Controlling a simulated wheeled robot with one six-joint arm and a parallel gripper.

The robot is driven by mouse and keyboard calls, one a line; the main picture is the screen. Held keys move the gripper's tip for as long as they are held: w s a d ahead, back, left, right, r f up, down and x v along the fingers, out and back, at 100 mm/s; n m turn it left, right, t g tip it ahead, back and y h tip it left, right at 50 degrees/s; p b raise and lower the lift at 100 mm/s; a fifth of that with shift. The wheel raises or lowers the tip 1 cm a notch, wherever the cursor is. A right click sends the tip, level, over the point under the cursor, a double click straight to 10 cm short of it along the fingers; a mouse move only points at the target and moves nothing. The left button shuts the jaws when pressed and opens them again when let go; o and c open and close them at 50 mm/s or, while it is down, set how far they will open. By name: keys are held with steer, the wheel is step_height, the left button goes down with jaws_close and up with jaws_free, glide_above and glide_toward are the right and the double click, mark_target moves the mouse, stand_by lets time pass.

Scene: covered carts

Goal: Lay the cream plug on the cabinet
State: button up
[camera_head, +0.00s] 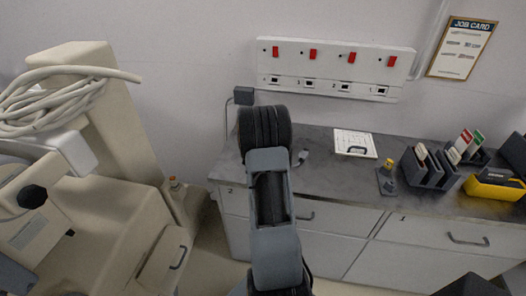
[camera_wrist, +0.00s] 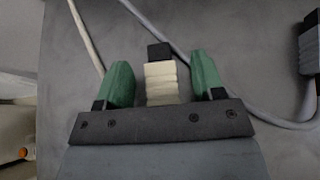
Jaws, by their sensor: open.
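The cream plug (camera_wrist: 160,82), with ribbed sides and a black end, shows in the wrist view against the grey top of the cabinet (camera_wrist: 240,25). My gripper (camera_wrist: 162,76) has its two green fingers on either side of the plug, with a visible gap on both sides. It is open. I cannot tell whether the plug touches the surface below it. In the head view the cabinet (camera_head: 335,185) has a dark grey worktop and pale drawers; my arm hides the gripper and the cream plug there.
A grey plug (camera_head: 302,156) lies right of my arm. A white card (camera_head: 355,144), dark holders (camera_head: 428,168) and a yellow-black box (camera_head: 495,184) stand further right. A red-switch socket panel (camera_head: 335,68) is on the wall. A beige machine (camera_head: 100,130) stands left. A pale cable (camera_wrist: 88,38) and grey cable (camera_wrist: 185,60) run near the gripper.

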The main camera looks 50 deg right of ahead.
steer(key=b+v, duration=0.1)
steer(key=v, duration=1.2)
steer(key=shift+s+a+r, duration=0.15)
steer(key=shift+s+a, duration=0.1)
